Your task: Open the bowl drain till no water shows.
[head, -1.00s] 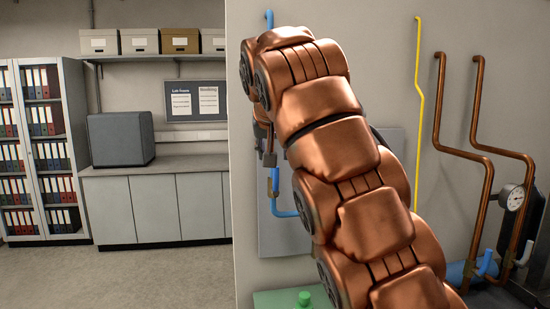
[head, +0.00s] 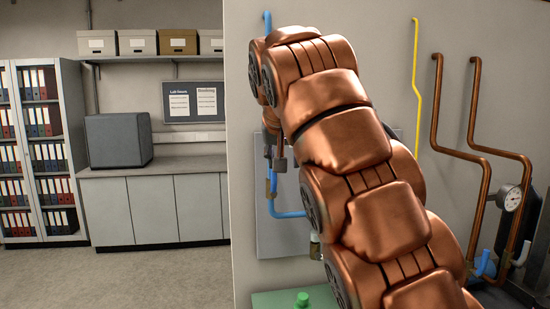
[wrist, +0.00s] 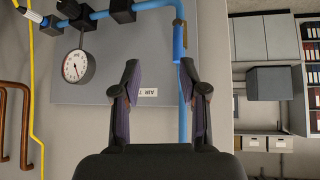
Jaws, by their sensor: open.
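My gripper (wrist: 160,78) is open and empty in the wrist view, its two dark fingers in front of the grey panel (wrist: 95,50). In the head view the gripper (head: 276,165) shows only partly, left of my arm, in front of the same panel (head: 280,245). A small dark, yellowish vessel (head: 315,246) peeks out beside my arm, low on the panel. It may be the bowl; its drain and any water cannot be made out. The wrist view shows no bowl.
A blue pipe (wrist: 183,95) runs close by the right finger in the wrist view. A round gauge (wrist: 77,66) and black fittings (wrist: 85,18) sit on the panel. A white label (wrist: 148,92) lies behind the fingers. A green knob (head: 302,299) stands below the panel.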

